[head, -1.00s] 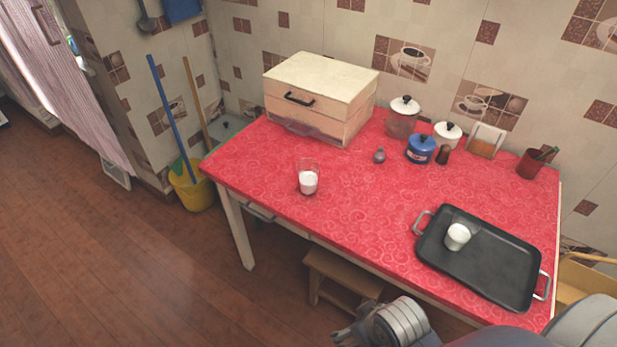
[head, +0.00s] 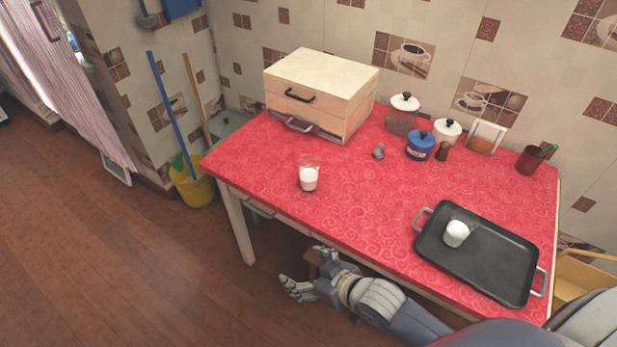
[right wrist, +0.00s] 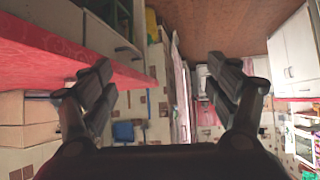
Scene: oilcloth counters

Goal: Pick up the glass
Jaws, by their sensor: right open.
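A clear glass with white liquid (head: 308,178) stands upright on the red table, left of its middle, near the front edge. A second clear glass with white content (head: 457,233) is on the black tray (head: 490,287). My right gripper (head: 300,267) is open and empty in front of the table's front edge, seemingly below the top, closer in the picture to the first glass than to the tray. The right wrist view shows its two fingers (right wrist: 163,68) spread apart with nothing between them. No glass shows in the right wrist view. My left gripper is not in view.
The red table (head: 365,215) has clear room around the first glass. A wooden box (head: 318,85) stands behind it. A grey shaker (head: 378,152), blue pot (head: 420,146) and jars line the back. A stool is partly hidden under the table.

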